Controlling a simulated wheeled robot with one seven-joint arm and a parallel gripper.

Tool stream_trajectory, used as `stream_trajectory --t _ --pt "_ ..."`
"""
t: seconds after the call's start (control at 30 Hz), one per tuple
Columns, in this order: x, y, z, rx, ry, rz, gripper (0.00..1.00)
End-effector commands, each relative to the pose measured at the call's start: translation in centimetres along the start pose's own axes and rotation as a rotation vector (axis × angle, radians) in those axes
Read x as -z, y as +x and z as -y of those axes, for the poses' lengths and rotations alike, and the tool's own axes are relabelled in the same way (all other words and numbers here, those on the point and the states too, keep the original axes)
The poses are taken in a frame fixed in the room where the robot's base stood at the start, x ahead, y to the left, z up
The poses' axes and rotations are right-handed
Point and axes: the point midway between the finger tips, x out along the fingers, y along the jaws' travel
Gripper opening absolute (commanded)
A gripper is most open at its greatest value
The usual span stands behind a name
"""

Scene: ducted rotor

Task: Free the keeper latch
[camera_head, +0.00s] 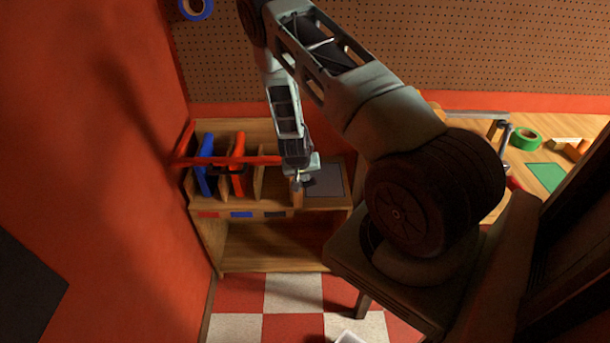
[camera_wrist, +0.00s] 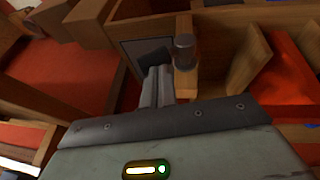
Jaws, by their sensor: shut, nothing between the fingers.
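A wooden rack (camera_head: 212,222) stands against the red wall, with a red bar (camera_head: 262,160) crossing in front of its upright slots. The bar's right end is hidden by my arm. In the wrist view a grey cylindrical peg (camera_wrist: 184,53) stands on the end of a wooden divider (camera_wrist: 185,86); it may be the keeper latch, but I cannot tell for sure. My gripper (camera_head: 298,182) is over the rack's right part. In the wrist view its shut, empty fingers (camera_wrist: 157,86) are just left of the peg; whether they touch it is unclear.
A blue panel (camera_head: 205,165) and a red panel (camera_head: 237,168) stand in the slots. A grey pad (camera_head: 326,180) lies right of my gripper. The lower shelf (camera_head: 262,244) is empty. A bench with a green tape roll (camera_head: 526,138) is at the right.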

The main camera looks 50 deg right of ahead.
Motion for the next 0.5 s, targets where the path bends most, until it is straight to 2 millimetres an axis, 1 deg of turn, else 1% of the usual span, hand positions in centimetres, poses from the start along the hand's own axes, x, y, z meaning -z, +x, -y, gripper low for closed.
stream_trajectory --t 0.27,0.5 --pt "0.0 0.07 -0.06 0.006 0.003 0.0 0.0" --pt "-0.11 0.27 -0.3 0.046 0.02 -0.001 0.0"
